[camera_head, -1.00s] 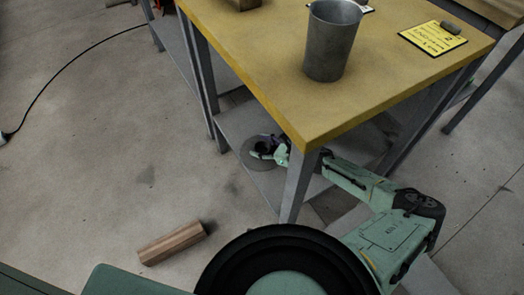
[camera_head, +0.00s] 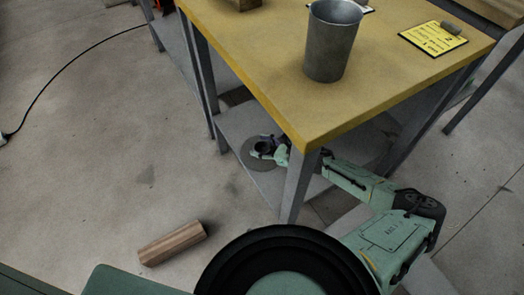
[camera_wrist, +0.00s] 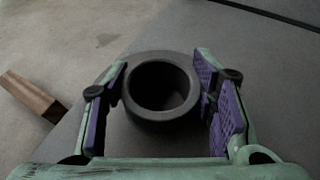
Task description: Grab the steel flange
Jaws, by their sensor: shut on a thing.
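The steel flange (camera_head: 248,153) is a grey disc with a raised round hub, on the lower shelf (camera_head: 226,126) of the yellow-topped table. In the wrist view the flange's hub (camera_wrist: 161,113) stands between the purple pads of my gripper (camera_wrist: 165,95). My gripper (camera_head: 265,149) is shut on the hub, which shows an open bore at its top. In the head view my gripper and arm hide part of the flange, and I cannot tell whether the flange is off the shelf.
A yellow-topped table (camera_head: 270,60) overhangs the shelf, and its front leg (camera_head: 298,187) stands close to my arm. A metal cup (camera_head: 333,42) and a yellow sign (camera_head: 433,38) are on top. A wooden block (camera_head: 172,243) lies on the floor, which is otherwise mostly clear at left.

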